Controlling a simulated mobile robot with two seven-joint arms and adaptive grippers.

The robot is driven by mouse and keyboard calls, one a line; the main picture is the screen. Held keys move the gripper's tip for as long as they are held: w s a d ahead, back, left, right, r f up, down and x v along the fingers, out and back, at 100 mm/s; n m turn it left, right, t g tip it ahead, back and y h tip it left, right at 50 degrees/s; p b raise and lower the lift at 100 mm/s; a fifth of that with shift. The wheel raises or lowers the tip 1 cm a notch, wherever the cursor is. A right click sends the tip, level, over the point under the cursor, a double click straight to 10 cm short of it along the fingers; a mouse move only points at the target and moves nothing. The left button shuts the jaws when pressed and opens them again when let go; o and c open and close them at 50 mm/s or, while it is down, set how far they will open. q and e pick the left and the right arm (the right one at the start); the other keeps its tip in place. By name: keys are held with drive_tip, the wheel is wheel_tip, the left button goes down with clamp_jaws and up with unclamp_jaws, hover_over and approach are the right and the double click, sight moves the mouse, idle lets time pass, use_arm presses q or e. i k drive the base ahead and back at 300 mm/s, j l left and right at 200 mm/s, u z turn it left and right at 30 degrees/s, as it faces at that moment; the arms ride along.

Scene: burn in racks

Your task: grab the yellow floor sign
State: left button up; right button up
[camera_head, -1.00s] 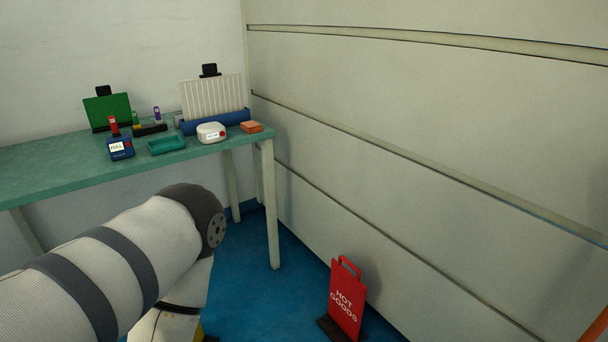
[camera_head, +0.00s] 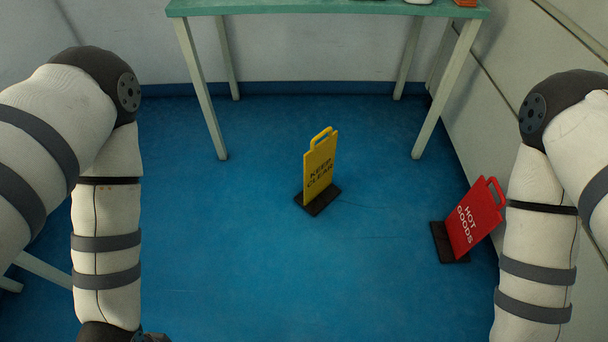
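The yellow floor sign (camera_head: 320,169) reads "KEEP CLEAR" and stands upright on a dark base on the blue floor, near the middle of the head view. It has a loop handle on top. Both my arms show, one at each side of the view, with forearms hanging down. Neither gripper's fingers are in view; the arms run out at the bottom edge. Nothing touches the sign.
A red "HOT GOODS" sign (camera_head: 473,217) stands on a dark base to the right, close to my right arm. A green-topped table (camera_head: 300,9) stands behind, its legs on the floor. A pale wall runs along the right. Blue floor (camera_head: 260,270) before the yellow sign is clear.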

sight(318, 191)
drive_tip(key=i+j, duration=0.2)
drive_tip(key=i, duration=0.15)
drive_tip(key=i+j, duration=0.2)
drive_tip(key=i, duration=0.2)
drive_tip(key=i+j+u, duration=0.1)
drive_tip(key=i+j, duration=0.15)
drive_tip(key=i, duration=0.1)
